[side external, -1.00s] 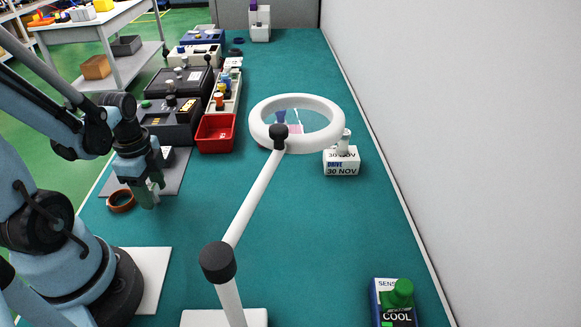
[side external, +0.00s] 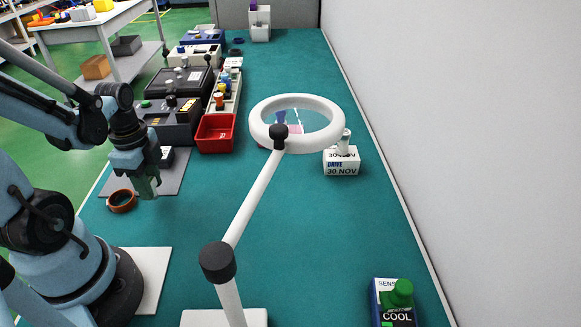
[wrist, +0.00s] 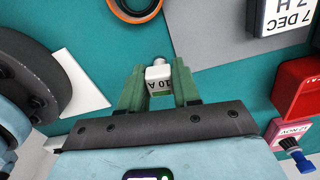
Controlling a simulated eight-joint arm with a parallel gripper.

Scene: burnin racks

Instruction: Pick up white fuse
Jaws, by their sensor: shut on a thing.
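The white fuse (wrist: 158,79) is a small white block with a metal cap and "10 A" print. In the wrist view it sits between the green fingers of my gripper (wrist: 158,88), which is shut on it from both sides. In the side view my gripper (side external: 147,188) points down over the left part of the green bench, beside the orange-rimmed ring (side external: 122,201). The fuse is hidden by the fingers there.
A grey mat (side external: 172,183) and dark boxes lie behind my gripper, with a red bin (side external: 216,133) to their right. A white ring-shaped magnifier lamp (side external: 335,126) stands mid-bench. A white board (side external: 152,285) lies in front. Bench between the gripper and lamp arm is clear.

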